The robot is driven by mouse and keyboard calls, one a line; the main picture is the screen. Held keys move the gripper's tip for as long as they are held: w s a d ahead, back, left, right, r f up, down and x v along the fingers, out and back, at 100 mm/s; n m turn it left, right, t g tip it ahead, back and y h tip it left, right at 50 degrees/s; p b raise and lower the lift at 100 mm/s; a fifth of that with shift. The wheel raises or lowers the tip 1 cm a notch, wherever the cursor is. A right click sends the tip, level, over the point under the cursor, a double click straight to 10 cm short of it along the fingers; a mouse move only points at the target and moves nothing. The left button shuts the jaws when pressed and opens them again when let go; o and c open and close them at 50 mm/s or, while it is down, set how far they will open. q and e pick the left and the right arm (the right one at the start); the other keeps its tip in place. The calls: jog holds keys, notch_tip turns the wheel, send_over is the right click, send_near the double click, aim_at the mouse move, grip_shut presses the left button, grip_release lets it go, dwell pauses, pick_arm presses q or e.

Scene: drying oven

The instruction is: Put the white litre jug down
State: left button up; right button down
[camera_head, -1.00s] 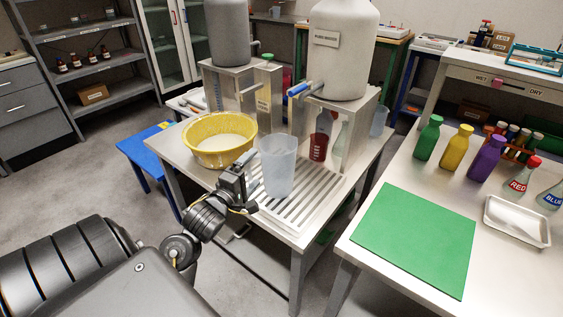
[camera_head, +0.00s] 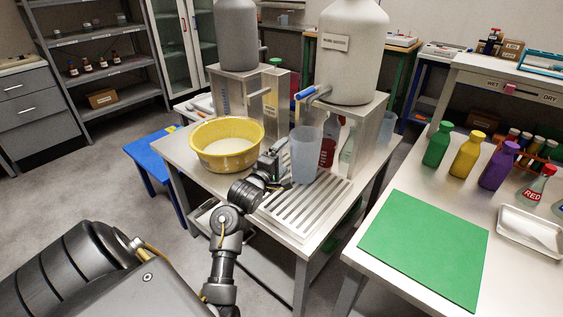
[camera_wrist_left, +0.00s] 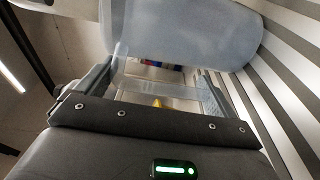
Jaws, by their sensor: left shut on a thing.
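The white litre jug (camera_head: 306,157) is translucent and upright at the back of the slatted grate, below and slightly left of the blue-handled tap. Its base is at or just above the grate; I cannot tell if it touches. My left gripper (camera_head: 283,161) is shut on the jug from its left side. In the left wrist view the jug's body (camera_wrist_left: 190,32) fills the upper middle, just beyond the gripper (camera_wrist_left: 165,88). My right gripper is not in view.
The slatted grate (camera_head: 297,212) is clear in front. A yellow basin (camera_head: 227,166) stands close left of my gripper. A large white container (camera_head: 352,50) with a blue-handled tap (camera_head: 314,94) stands above on a metal stand. A green mat (camera_head: 422,247) lies bare on the right table.

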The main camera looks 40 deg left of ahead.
pick_arm(q)
jog(key=shift+f, duration=0.3)
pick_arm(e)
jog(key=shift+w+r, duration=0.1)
pick_arm(q)
jog(key=shift+f, duration=0.1)
jog(key=o, duration=0.7)
jog(key=shift+s, duration=0.25)
jog(key=s+d+p, duration=0.1)
jog(key=s+d, duration=0.1)
jog(key=s, duration=0.9)
jog(key=shift+s, duration=0.2)
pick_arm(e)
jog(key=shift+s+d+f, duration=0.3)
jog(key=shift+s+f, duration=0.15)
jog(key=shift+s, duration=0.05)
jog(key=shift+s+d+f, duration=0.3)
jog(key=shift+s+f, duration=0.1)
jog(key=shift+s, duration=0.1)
